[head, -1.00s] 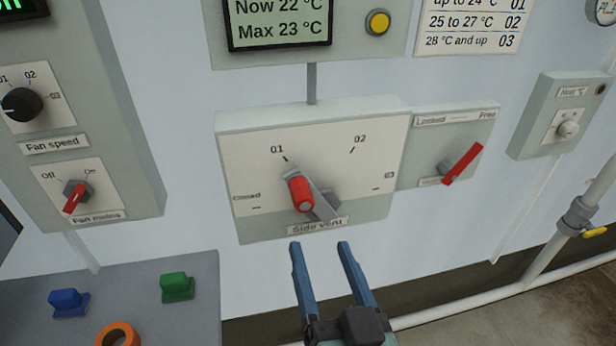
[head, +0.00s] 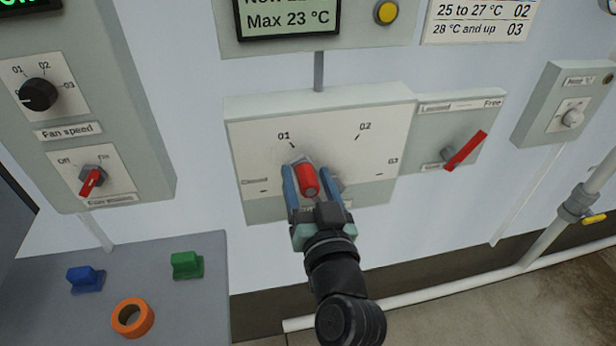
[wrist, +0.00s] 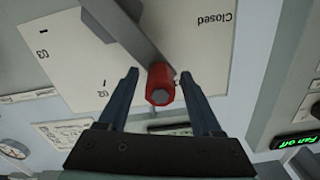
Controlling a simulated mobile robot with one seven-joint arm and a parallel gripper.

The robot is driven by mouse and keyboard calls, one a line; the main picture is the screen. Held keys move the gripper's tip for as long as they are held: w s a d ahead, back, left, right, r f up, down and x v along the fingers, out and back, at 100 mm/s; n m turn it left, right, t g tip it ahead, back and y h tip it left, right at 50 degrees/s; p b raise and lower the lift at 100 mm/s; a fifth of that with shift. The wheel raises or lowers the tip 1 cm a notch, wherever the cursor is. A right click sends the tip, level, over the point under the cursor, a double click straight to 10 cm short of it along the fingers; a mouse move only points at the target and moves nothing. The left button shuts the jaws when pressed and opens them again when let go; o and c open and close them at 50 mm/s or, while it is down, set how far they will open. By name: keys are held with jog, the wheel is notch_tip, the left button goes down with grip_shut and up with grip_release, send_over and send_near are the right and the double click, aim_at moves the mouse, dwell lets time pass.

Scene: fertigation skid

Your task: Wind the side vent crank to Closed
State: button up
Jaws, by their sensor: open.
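The side vent crank has a red knob (head: 308,180) on a grey arm, mounted on a pale panel (head: 245,215) marked Closed, 01, 02 and 03. The arm's pointed end is near 01. My gripper (head: 302,172) is open, with its blue fingers on either side of the red knob. In the wrist view the red knob (wrist: 160,84) stands between the fingertips (wrist: 158,74), with a gap to the left finger; the right finger is very close to it, and I cannot tell if they touch. The Closed mark (wrist: 212,20) shows at upper right there.
A lock box with a red lever (head: 466,150), set near Free, adjoins the panel on the right. A fan box (head: 150,150) is at left. Below it a grey bench (head: 205,310) holds blue and green blocks and an orange ring (head: 133,318). Pipes run at lower right.

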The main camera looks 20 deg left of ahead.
grip_shut()
dwell(1.4)
